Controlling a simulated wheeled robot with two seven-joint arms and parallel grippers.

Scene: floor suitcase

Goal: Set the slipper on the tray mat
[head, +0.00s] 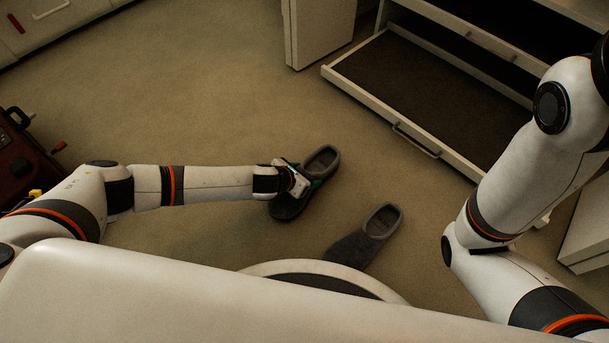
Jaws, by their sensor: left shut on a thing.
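A dark grey slipper (322,162) is in the middle of the head view. My left gripper (294,180) reaches in from the left and is shut on this slipper, covering part of its side. Whether the slipper touches the floor or hangs just above it, I cannot tell. A second grey slipper (370,235) lies on the floor lower right, apart from the gripper. A low pull-out tray with a white rim (362,110) and a dark mat (425,90) is at the upper right, its visible surface bare. My right gripper is out of view; only its arm shows at the right.
A handle (416,140) sticks out from the tray's front edge. A white cabinet panel (318,30) stands left of the tray. A dark red suitcase (22,165) is at the left edge. Bare floor (200,90) lies between.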

